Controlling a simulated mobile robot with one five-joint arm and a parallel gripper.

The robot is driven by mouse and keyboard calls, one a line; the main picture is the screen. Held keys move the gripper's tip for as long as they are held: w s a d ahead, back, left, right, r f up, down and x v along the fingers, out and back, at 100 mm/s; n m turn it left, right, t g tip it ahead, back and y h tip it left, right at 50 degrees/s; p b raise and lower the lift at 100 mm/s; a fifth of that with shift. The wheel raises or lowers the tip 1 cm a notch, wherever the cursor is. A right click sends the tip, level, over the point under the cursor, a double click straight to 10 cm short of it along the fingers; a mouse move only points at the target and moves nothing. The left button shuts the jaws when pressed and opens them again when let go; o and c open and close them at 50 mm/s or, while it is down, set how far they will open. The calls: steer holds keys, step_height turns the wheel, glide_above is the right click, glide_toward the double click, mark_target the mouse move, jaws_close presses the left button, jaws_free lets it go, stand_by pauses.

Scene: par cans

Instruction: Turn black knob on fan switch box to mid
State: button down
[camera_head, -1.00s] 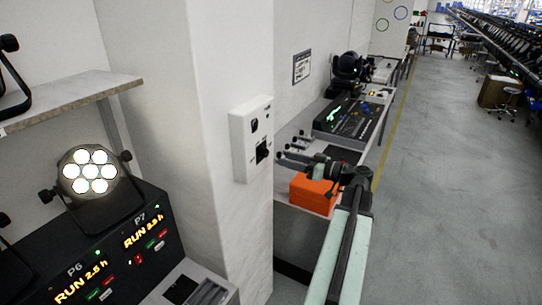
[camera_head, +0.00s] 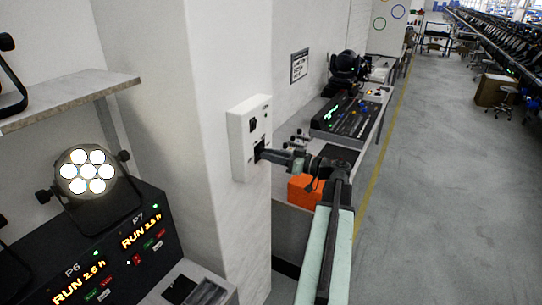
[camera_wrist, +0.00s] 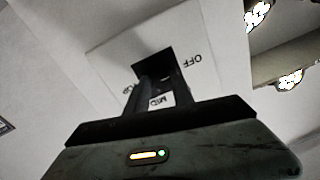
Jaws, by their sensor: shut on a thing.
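The fan switch box (camera_head: 238,135) is a white box on the side of a pillar. A small black switch (camera_head: 253,125) sits on its upper part. The black knob (camera_head: 259,146) is lower on the box, partly hidden by my gripper (camera_head: 264,154), which reaches it from the right. In the wrist view the box (camera_wrist: 112,58) appears upside down, with OFF and MID labels near the knob (camera_wrist: 152,63). My gripper (camera_wrist: 157,88) is shut on the knob there. A third label at the left is hard to read. The knob's pointing direction cannot be told.
An orange box (camera_head: 303,190) is behind my arm on a bench. A lighting console (camera_head: 345,118) stands farther along it. A lit par can (camera_head: 88,172) and a black panel (camera_head: 110,250) are at the left. The floor (camera_head: 445,190) at the right is open.

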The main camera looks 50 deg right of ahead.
steer(key=m, duration=1.2)
steer(key=m+t+h+b, duration=0.1)
steer(key=m, duration=1.1)
steer(key=shift+a+r+m, duration=0.1)
steer(key=shift+a+m, duration=0.1)
steer(key=shift+m, duration=0.2)
stand_by(0.4)
steer(key=c, duration=1.1)
jaws_free()
